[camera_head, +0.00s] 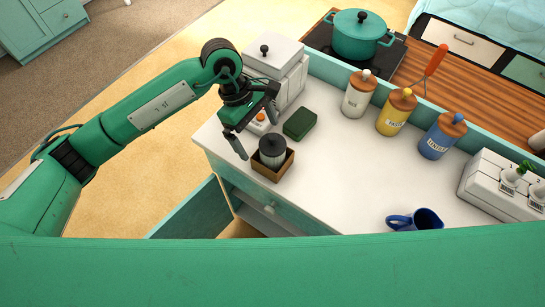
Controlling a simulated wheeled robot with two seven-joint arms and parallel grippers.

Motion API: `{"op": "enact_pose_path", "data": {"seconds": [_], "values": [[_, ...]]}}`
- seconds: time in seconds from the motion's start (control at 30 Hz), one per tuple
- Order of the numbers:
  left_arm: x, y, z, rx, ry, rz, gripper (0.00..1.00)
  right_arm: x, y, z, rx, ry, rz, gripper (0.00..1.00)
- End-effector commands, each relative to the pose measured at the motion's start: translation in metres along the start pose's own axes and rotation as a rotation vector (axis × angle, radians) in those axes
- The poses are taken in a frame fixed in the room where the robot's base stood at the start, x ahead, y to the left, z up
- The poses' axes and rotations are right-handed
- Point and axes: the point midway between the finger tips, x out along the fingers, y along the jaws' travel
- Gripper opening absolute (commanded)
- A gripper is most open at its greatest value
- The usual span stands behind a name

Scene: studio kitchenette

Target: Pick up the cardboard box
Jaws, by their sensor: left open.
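The cardboard box (264,175) is a small, open-topped brown box on the white counter, close to its left edge. A dark grey ribbed canister (272,150) stands in it and hides most of its inside. My left gripper (257,138) reaches in from the left, above and a little behind the box. Its two dark fingers are apart with nothing seen between them. One finger hangs near the box's upper left side; I cannot tell the exact gap. My right gripper is not in view.
Lidded jars (396,113) line the counter's back. A blue mug (414,219) is at the front right. The counter between is clear. A teal cabinet door (196,214) hangs open below.

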Motion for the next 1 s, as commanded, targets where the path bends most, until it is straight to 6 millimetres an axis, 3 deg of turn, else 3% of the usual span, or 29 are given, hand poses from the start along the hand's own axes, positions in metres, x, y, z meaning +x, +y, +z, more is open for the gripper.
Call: {"op": "enact_pose_path", "data": {"seconds": [0.17, 0.37, 0.6, 0.9, 1.0], "values": [[0.016, 0.0, 0.001, 0.001, -0.002, 0.0, 1.0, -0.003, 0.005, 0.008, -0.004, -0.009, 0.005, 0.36], [0.031, 0.001, 0.0, -0.001, -0.004, -0.002, 1.0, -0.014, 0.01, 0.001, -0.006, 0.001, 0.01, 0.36], [0.064, 0.002, -0.003, -0.001, -0.004, -0.002, 1.0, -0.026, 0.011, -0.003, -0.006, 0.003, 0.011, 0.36], [0.07, 0.003, -0.004, 0.001, -0.002, 0.002, 1.0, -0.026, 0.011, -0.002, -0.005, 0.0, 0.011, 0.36], [0.07, 0.003, -0.004, 0.001, -0.002, 0.002, 0.82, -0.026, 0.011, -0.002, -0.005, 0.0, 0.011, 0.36]]}}
